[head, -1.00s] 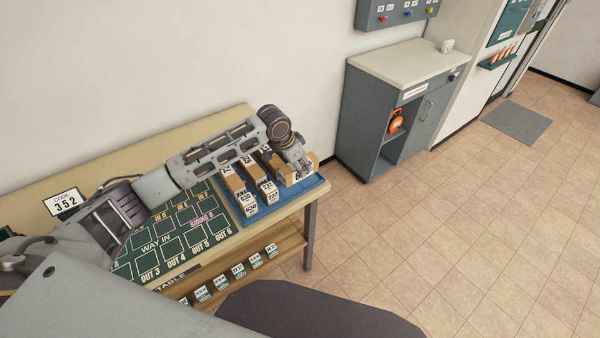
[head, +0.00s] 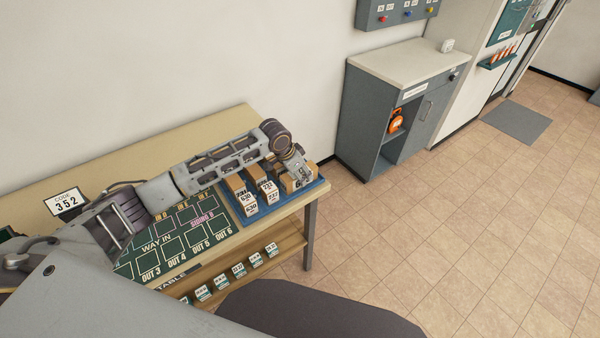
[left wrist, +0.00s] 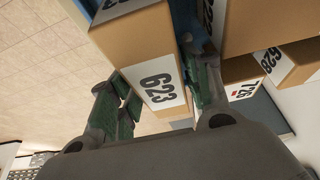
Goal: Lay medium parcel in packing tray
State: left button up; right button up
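The blue packing tray (head: 240,213) lies on the right end of the table with several brown parcels in it. A brown parcel labelled 623 (left wrist: 150,50) is between the fingers of my left gripper (left wrist: 158,85) in the left wrist view. One finger is close along each side, so the gripper appears shut on it. In the head view, my left gripper (head: 298,172) points down over this parcel at the tray's right side, partly hiding it. I cannot tell whether the parcel's underside touches the tray. My right gripper is not in view.
Other parcels (head: 243,190) stand close on the left of the held one. The table (head: 130,150) has a green marked mat (head: 175,245) and a code card (head: 66,202). A grey cabinet (head: 375,120) stands beyond its right end. Open floor lies right.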

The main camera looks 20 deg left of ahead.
pick_arm(q)
jog(key=shift+r, duration=0.1)
jog(key=v, duration=1.2)
jog(key=shift+d, duration=0.1)
dwell(0.8)
